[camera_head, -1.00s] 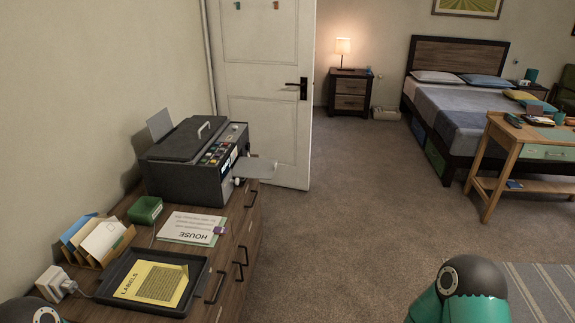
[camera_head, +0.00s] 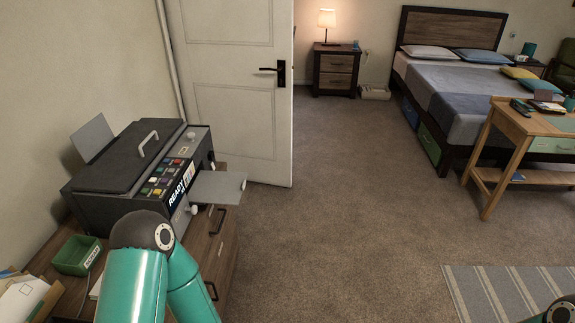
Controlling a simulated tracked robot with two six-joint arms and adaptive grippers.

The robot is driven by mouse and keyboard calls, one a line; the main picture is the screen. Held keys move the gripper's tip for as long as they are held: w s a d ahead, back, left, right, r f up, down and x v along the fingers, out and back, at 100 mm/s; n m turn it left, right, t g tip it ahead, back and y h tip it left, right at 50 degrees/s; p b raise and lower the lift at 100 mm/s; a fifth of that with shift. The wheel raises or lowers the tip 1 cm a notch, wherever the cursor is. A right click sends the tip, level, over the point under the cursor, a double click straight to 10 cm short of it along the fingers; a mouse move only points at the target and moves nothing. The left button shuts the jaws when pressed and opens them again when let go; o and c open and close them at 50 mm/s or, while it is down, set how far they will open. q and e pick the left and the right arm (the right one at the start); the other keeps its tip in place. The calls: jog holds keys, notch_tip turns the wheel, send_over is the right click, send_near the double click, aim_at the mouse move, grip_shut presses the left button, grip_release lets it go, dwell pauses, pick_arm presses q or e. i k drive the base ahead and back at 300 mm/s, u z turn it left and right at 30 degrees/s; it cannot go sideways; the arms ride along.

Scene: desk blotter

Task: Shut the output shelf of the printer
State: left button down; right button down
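The dark grey printer (camera_head: 120,175) stands on the wooden dresser at the left. Its front panel has coloured buttons and a lit strip reading READY. The grey output shelf (camera_head: 218,187) sticks out to the right from the printer's front, past the dresser's edge, with a small pale knob at its outer end. My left arm rises in front of the printer's near side, its teal links bent at a dark elbow. My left gripper is not visible. Only a bit of my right arm shows at the bottom right corner, and its gripper is out of view.
The dresser (camera_head: 222,240) has dark drawer handles. A green box (camera_head: 78,256) and an envelope holder (camera_head: 25,298) stand near the printer. A white door (camera_head: 235,95) is behind it. Carpet at the right is open, with a striped rug (camera_head: 500,292), wooden desk (camera_head: 520,125) and bed (camera_head: 450,90).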

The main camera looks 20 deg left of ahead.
aim_at(217, 188)
jog(key=u, duration=0.25)
jog(key=i, duration=1.2)
jog(key=u, duration=0.7)
